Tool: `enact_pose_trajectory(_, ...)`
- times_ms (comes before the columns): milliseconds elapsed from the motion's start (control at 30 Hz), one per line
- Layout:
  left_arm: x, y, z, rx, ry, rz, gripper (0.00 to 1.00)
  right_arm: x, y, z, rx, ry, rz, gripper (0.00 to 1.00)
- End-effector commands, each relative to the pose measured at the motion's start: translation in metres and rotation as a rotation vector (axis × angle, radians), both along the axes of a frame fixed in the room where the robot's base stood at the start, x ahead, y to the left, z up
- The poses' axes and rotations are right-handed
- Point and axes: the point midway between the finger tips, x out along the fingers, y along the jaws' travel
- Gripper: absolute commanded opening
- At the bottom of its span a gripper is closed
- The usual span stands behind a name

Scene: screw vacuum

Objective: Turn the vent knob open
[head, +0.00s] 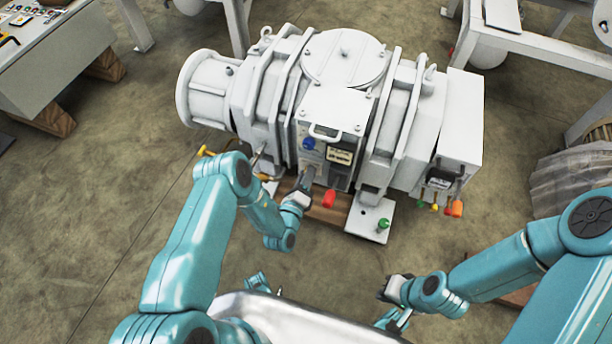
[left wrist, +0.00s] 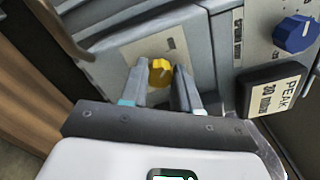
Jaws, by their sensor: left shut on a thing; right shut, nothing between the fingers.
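A round yellow knob (left wrist: 160,72) sits on a light plate on the front of the white vacuum pump (head: 340,90). My left gripper (left wrist: 159,85) is shut on this knob, with one finger on each side of it. In the head view my left gripper (head: 306,180) is at the lower front of the pump and hides the knob. The knob's exact angle is hard to read. My right gripper (head: 388,290) is shut and empty, low and away from the pump.
A blue knob (left wrist: 295,34) and a label reading PEAK (left wrist: 273,91) are right of the yellow knob. A red handle (head: 329,198) juts out at the pump's front. A green-topped part (head: 383,224) stands on a foot plate.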

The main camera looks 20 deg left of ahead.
Motion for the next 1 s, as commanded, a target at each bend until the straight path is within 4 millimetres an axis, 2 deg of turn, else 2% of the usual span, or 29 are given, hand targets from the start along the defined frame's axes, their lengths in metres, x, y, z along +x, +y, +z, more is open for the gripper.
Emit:
enact_pose_trajectory(367, -0.001, -0.001, 0.001, 0.164, -0.005, -0.002, 0.0, -0.002, 0.002, 0.01, 0.002, 0.003, 0.008, 0.0)
enact_pose_trajectory(1000, -0.001, -0.001, 0.001, 0.762, -0.024, -0.003, 0.0, -0.007, 0.006, 0.032, 0.005, 0.012, 0.027, 0.0)
